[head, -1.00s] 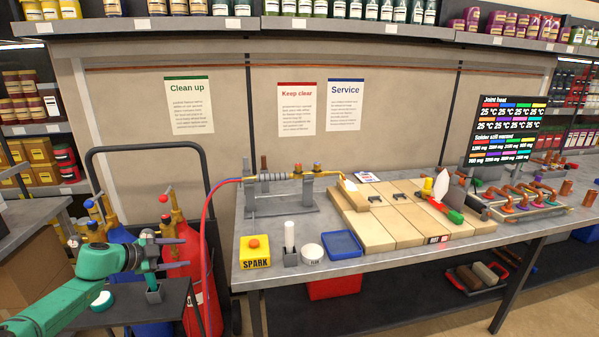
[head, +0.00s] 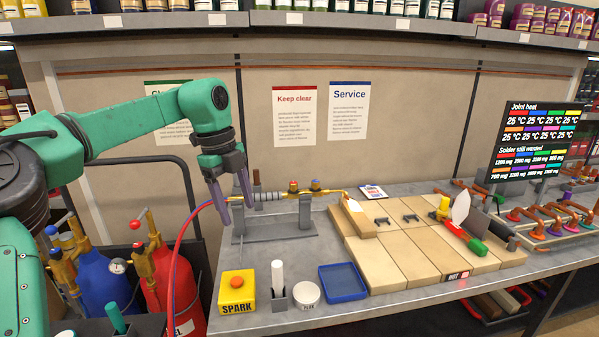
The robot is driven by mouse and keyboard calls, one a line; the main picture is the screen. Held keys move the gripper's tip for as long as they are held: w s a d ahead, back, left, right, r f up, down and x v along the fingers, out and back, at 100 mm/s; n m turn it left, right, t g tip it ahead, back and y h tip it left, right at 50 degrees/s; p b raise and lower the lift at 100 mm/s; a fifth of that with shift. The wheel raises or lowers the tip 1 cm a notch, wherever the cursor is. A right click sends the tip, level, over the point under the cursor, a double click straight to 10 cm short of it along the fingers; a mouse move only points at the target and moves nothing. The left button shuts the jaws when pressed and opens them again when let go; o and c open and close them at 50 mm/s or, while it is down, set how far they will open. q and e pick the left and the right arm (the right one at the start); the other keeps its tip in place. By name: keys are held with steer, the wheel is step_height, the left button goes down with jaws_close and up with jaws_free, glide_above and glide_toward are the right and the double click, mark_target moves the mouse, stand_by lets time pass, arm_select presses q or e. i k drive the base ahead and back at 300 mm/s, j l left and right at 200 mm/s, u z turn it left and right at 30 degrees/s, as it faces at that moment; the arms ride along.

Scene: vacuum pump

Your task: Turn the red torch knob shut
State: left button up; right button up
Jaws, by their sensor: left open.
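The brass torch (head: 332,190) lies across a grey stand (head: 270,230) on the bench, its nozzle pointing right. Small coloured knobs sit on top of its body; one looks red (head: 292,185), though the knobs are too small to make out clearly. A pale, pointed shape (head: 354,205) shows at the nozzle tip. My left gripper (head: 238,208) is open and empty, fingers pointing down, in front of the stand's left end and left of the knobs. It hides part of the torch's hose end. My right gripper is out of view.
The yellow SPARK box (head: 237,298), white tin (head: 306,294) and blue tray (head: 342,283) stand along the front edge. Red and blue gas cylinders (head: 105,290) stand at the lower left, with a red hose (head: 172,270) rising nearby.

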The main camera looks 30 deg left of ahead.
mark_target(293, 185)
steer(key=i+j, duration=0.2)
steer(key=i, duration=0.25)
steer(key=i+j, duration=0.15)
steer(key=i, duration=0.35)
steer(key=i+j, duration=0.2)
steer(key=i, duration=0.25)
